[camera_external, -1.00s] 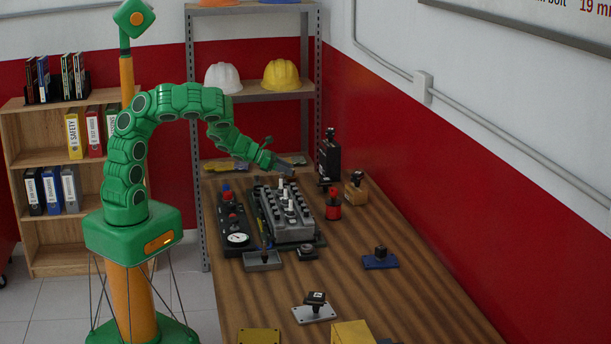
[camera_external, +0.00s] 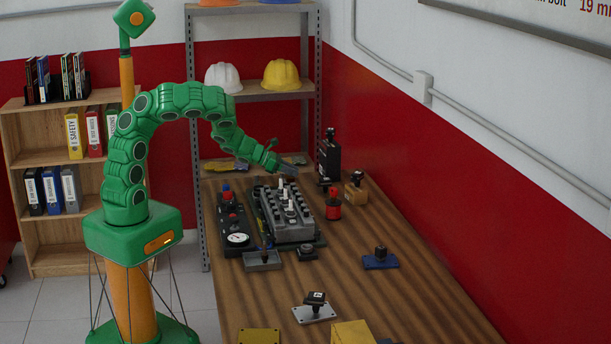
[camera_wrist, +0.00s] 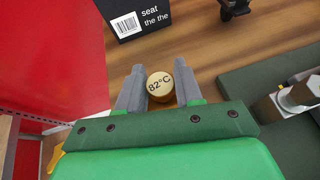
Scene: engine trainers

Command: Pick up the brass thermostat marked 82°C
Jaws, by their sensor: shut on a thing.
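The brass thermostat (camera_wrist: 159,84) is a round brass piece with "82°C" on its pale top face, upright toward the camera in the wrist view. My gripper (camera_wrist: 158,76) has its two grey fingers on either side of it and is shut on it. In the external view my gripper (camera_external: 290,170) is over the far end of the table, behind the engine block. The thermostat cannot be made out there. I cannot tell whether its underside touches the table.
The grey engine block (camera_external: 285,213) stands just in front of my gripper. A black box (camera_external: 329,160) stands close on the right; its label shows in the wrist view (camera_wrist: 125,24).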

